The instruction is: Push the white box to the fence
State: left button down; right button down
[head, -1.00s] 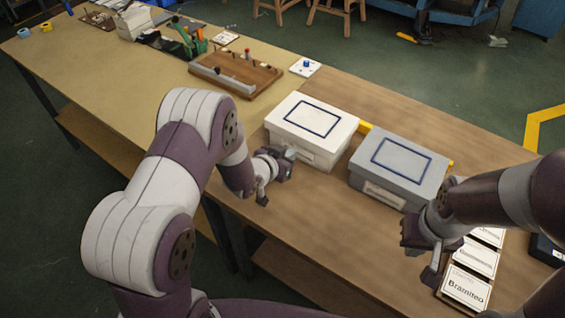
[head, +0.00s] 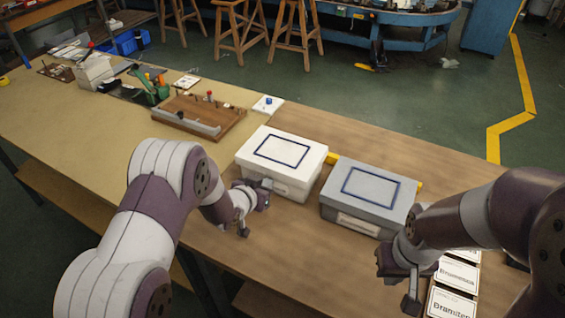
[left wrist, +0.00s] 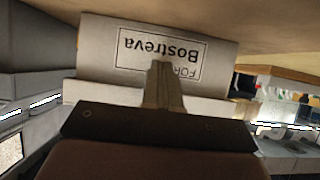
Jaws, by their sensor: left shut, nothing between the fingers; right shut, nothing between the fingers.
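The white box (head: 281,160) has a dark blue outline on its lid and stands on the brown part of the table. In the left wrist view its label (left wrist: 160,55) reads "Bostreva" upside down. My left gripper (head: 265,184) is shut and empty at the box's near face. In the wrist view its fingers (left wrist: 162,85) overlap the label; I cannot tell if they touch it. A yellow bar (head: 332,158), apparently the fence, shows behind the boxes, mostly hidden. My right gripper (head: 388,258) is shut and empty in front of the grey box.
The grey box (head: 368,194) stands just right of the white one, with a narrow gap. Label cards (head: 455,272) lie at the right near edge. A wooden pegboard tray (head: 198,117) and a small white plate with a blue knob (head: 268,105) lie to the left and behind.

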aim_at(273, 175)
pick_arm(q)
jog(key=shift+w+d+b, duration=0.2)
jog(key=shift+w+d, duration=0.1)
jog(key=shift+w, duration=0.4)
jog(key=shift+w+d+b, duration=0.25)
jog(key=shift+w, duration=0.45)
jog(key=shift+w+d+b, duration=0.2)
jog(key=shift+w+d, duration=0.1)
jog(key=shift+w, duration=0.4)
jog(key=s, duration=0.1)
jog(key=s+a+p, duration=0.1)
jog(key=s, duration=0.1)
jog(key=s+a, duration=0.1)
jog(key=s, duration=0.1)
jog(key=shift+p, duration=0.4)
jog(key=shift+s+a, duration=0.15)
jog(key=shift+s, duration=0.2)
